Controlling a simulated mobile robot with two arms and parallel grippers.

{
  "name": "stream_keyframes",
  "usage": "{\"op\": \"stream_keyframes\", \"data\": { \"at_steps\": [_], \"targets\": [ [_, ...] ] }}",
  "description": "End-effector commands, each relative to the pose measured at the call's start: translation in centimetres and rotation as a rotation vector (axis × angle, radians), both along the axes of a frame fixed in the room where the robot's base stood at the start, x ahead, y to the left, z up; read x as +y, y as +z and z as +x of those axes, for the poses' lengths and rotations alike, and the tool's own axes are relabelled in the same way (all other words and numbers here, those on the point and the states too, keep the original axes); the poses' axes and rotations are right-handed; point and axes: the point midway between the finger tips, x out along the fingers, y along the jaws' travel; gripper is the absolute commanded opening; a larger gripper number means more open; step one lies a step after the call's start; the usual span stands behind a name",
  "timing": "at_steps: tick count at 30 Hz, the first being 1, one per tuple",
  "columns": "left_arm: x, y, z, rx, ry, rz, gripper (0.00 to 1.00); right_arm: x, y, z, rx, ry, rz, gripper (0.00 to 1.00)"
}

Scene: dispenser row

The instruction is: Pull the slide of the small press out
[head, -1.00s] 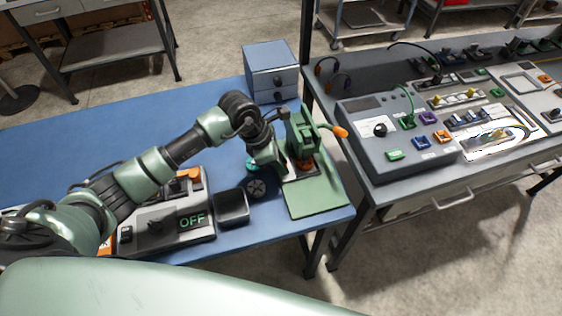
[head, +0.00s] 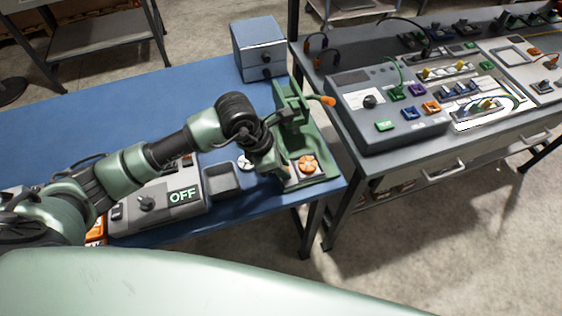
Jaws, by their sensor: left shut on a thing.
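The small green press (head: 290,103) stands near the right end of the blue table, with an orange-tipped lever (head: 328,100) pointing right. Its slide (head: 292,182), a grey plate carrying a round orange part (head: 307,164), sits out in front of the press column over the green base. My left gripper (head: 273,174) is at the slide's left side, shut on the slide. The fingertips and the exact grip point are mostly hidden behind my wrist. My right gripper is out of view.
A control box (head: 158,205) reading OFF and a dark tray (head: 222,181) stand left of the press. A small blue drawer cabinet (head: 258,50) stands behind. A grey bench (head: 405,160) with a panel box (head: 385,125) is at the right, across a narrow gap.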

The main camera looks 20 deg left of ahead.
Motion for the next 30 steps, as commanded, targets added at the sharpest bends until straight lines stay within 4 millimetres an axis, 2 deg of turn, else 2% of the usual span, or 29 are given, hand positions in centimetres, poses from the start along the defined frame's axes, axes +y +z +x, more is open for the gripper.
{"op": "stream_keyframes", "data": {
  "at_steps": [3, 4, 6, 17, 20, 30],
  "targets": [
    [-0.3, 0.0, -0.3, 0.005, -0.008, -0.006, 0.0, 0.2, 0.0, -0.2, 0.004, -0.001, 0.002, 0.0],
    [-0.3, 0.0, -0.3, 0.005, -0.008, -0.006, 0.27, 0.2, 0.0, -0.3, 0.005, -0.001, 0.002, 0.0],
    [-0.3, 0.0, -0.3, 0.005, -0.008, -0.006, 0.43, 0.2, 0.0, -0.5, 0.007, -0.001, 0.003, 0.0],
    [-0.1, 0.3, -0.2, 0.003, -0.006, -0.003, 0.43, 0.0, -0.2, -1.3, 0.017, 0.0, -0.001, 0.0],
    [0.3, 1.2, -0.4, 0.002, -0.006, -0.004, 0.43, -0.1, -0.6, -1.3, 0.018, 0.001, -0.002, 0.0],
    [2.1, 6.2, -1.4, 0.0, -0.007, -0.003, 0.43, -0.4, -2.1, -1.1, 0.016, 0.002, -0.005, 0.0]
  ]
}}
